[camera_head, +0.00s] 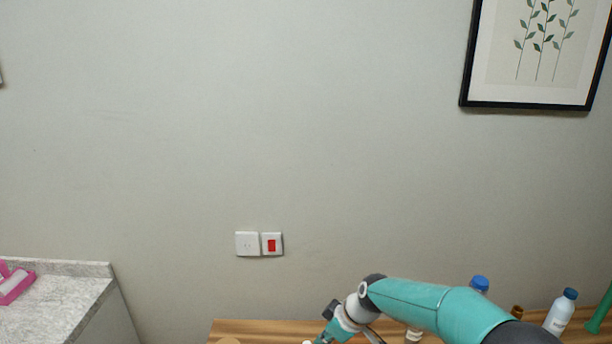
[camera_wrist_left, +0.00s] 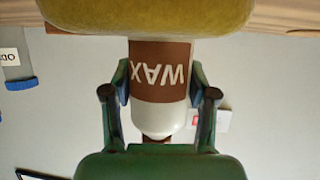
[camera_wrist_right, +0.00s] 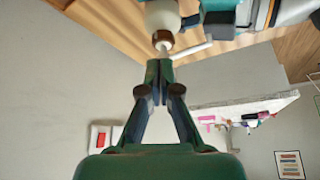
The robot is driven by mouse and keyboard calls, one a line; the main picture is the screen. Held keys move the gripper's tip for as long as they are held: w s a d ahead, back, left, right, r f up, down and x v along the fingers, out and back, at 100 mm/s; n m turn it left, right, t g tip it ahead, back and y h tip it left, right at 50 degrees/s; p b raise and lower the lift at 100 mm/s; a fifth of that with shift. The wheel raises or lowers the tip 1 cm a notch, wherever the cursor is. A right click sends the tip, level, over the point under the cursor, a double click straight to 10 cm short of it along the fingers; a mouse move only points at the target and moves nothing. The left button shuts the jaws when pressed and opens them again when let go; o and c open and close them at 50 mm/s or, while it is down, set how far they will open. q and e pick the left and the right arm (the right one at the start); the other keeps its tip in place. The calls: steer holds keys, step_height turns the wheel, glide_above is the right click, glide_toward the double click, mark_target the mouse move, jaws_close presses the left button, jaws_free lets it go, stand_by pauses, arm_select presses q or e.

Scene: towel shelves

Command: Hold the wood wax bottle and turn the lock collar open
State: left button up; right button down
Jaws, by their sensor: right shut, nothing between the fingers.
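The wood wax bottle (camera_wrist_left: 160,85) is white with a brown WAX label, upside down in the left wrist view. My left gripper (camera_wrist_left: 163,95) has its fingers closed on both sides of it. The bottle's top is partly hidden there by the gripper body. In the right wrist view the white bottle (camera_wrist_right: 162,14) has a brown collar (camera_wrist_right: 162,37) and a thin pale tip. A white rod-like piece (camera_wrist_right: 190,50) sticks out beside it. My right gripper (camera_wrist_right: 159,68) is shut and empty, its fingertips close to the collar; contact is unclear.
A yellow rounded object (camera_wrist_left: 150,15) is close to the left wrist camera. On the wooden surface (camera_head: 260,328) stand a blue-capped white bottle (camera_head: 560,313), another blue cap (camera_head: 480,283) and a green object (camera_head: 600,312). A grey counter (camera_head: 50,300) is at left.

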arm_select(q)
steer(key=o, duration=0.4)
